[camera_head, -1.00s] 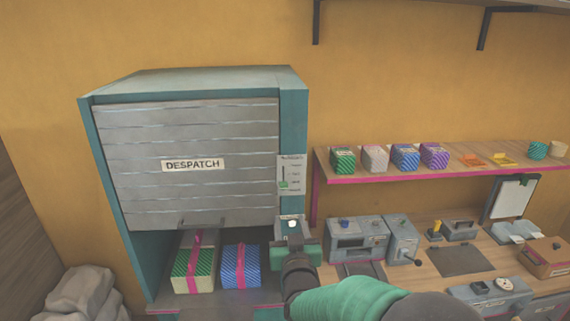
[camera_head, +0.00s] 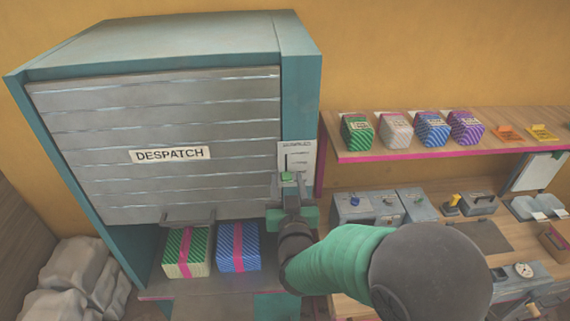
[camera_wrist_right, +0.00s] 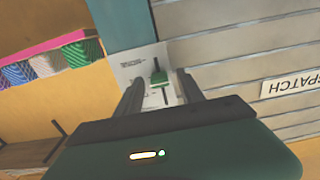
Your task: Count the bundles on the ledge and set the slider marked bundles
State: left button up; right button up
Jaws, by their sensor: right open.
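Two bundles sit side by side on the ledge (camera_head: 165,292) under the DESPATCH shutter: a green striped one (camera_head: 187,252) and a blue striped one (camera_head: 238,248), each with a pink ribbon. The slider panel (camera_head: 299,152), a pale plate with a vertical slot, is on the teal post right of the shutter; its marks are too small to read. Its green slider knob (camera_head: 288,176) is low in the slot. My right gripper (camera_wrist_right: 160,76) is open, with the knob (camera_wrist_right: 159,79) appearing between its fingers in the wrist view; contact cannot be told. My left gripper is out of view.
The shutter (camera_head: 160,190) is partly raised above the ledge. Several wrapped blocks (camera_head: 396,130) stand on a pink-edged shelf (camera_head: 400,153) to the right. Grey machines (camera_head: 366,206) stand on the bench below. Pale sacks (camera_head: 70,280) lie at lower left.

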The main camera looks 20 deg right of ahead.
jog(key=shift+w, duration=0.45)
jog(key=shift+s+r, duration=0.15)
jog(key=shift+s, duration=0.3)
jog(key=shift+s+r, duration=0.1)
jog(key=shift+s, duration=0.05)
jog(key=shift+c, duration=1.2)
jog(key=c, duration=0.7)
grip_shut()
